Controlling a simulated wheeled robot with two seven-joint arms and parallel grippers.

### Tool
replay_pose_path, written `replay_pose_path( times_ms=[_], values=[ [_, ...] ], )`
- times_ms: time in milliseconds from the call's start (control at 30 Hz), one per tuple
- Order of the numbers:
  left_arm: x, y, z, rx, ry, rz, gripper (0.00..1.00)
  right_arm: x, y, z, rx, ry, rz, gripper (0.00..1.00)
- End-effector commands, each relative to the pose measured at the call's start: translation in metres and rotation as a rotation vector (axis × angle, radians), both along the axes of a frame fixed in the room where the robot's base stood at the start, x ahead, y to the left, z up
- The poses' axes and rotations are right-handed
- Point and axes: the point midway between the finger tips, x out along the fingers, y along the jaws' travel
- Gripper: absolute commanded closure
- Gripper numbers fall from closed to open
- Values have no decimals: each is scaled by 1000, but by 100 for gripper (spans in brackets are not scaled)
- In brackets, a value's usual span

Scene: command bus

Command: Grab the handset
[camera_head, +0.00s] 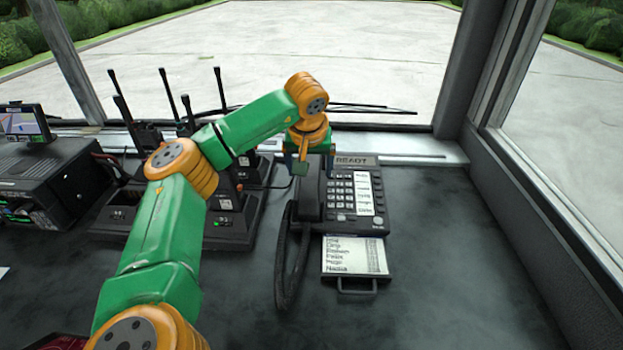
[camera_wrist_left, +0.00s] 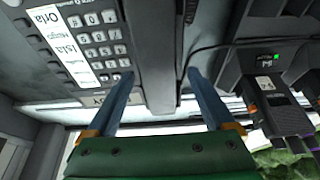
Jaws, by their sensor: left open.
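The desk phone (camera_head: 356,217) has a keypad, a white name list and a READY display, and stands on the dark console. Its dark handset (camera_head: 309,207) lies along the phone's left side, partly hidden by my left gripper (camera_head: 313,168). In the left wrist view the handset (camera_wrist_left: 156,45) runs between the two blue fingers of my left gripper (camera_wrist_left: 159,74). The fingers are open, one on each side, with gaps visible. The handset appears to rest on the phone. My right gripper is not in view.
A charging rack (camera_head: 228,232) with several radios and upright antennas stands left of the phone. The coiled cord (camera_head: 289,265) hangs in front. A dark box with a small screen (camera_head: 24,122) is at far left. Console right of the phone is clear, up to the window frame.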

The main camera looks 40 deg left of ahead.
Motion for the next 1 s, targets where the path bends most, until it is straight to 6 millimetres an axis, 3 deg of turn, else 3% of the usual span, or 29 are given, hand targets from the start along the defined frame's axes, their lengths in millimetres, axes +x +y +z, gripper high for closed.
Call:
replay_pose_path(
  times_ms=[100,967,1000],
  values=[
    [3,2,-8,0,-1,-1,12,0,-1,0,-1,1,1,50],
    [3,1,-13,-1,-3,-1,12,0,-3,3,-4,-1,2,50],
    [3,1,-13,-1,-3,-1,18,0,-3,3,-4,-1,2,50]
  ],
)
